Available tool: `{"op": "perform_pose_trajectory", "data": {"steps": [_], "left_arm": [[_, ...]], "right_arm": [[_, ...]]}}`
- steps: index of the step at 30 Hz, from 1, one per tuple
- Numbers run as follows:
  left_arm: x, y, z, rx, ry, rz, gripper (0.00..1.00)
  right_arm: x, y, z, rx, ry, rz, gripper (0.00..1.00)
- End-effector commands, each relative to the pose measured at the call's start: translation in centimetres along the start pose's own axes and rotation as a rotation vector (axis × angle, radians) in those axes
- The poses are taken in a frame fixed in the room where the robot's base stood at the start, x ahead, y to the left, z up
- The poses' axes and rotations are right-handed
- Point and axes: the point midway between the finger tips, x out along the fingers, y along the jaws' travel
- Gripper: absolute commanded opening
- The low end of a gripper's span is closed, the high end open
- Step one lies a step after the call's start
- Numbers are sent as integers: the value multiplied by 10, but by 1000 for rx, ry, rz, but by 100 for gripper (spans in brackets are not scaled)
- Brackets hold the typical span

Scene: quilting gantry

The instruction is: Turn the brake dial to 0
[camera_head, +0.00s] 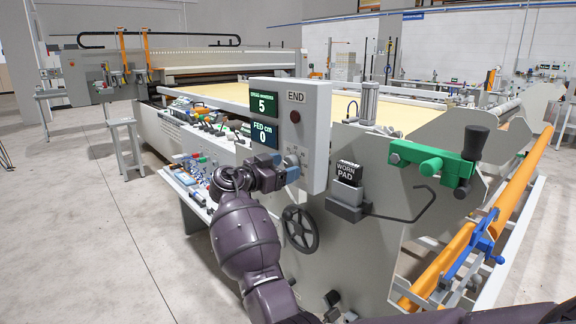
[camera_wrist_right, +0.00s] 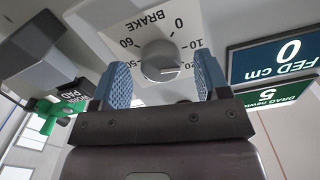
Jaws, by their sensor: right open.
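The brake dial is a round silver knob (camera_wrist_right: 160,62) on a white panel marked BRAKE, with 0, 10, 20, 50 and 60 readable around it. Its pointer cannot be made out. My right gripper (camera_wrist_right: 157,80) is open, with a blue finger on each side of the knob; contact cannot be told. In the head view my right gripper (camera_head: 290,170) is at the lower left of the END control box (camera_head: 314,125) and hides most of the dial. The drag display (camera_head: 263,105) reads 5 and the FED cm display (camera_head: 264,135) reads 0. My left gripper is not in view.
A dark handwheel (camera_head: 300,229) sits below the box. A WORN PAD block (camera_head: 347,180) and a green clamp (camera_head: 430,160) with a black handle are to the right. A cluttered tool shelf (camera_head: 190,178) lies left of my right arm. Grey floor is open at left.

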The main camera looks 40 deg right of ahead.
Motion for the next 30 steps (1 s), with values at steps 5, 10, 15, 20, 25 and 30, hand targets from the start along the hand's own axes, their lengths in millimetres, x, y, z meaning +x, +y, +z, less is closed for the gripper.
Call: {"op": "perform_pose_trajectory", "data": {"steps": [5,10,15,20,25,30], "left_arm": [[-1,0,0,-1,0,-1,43],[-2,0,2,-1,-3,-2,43],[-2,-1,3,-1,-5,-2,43],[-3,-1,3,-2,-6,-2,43],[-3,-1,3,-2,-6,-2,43],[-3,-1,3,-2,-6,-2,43]], "right_arm": [[13,0,-1,1,1,-1,69],[16,0,0,1,-1,-1,69],[16,0,0,1,0,-1,69],[15,0,0,1,0,-1,44],[15,0,0,1,0,-1,19],[15,0,0,-8,0,-1,19]]}}
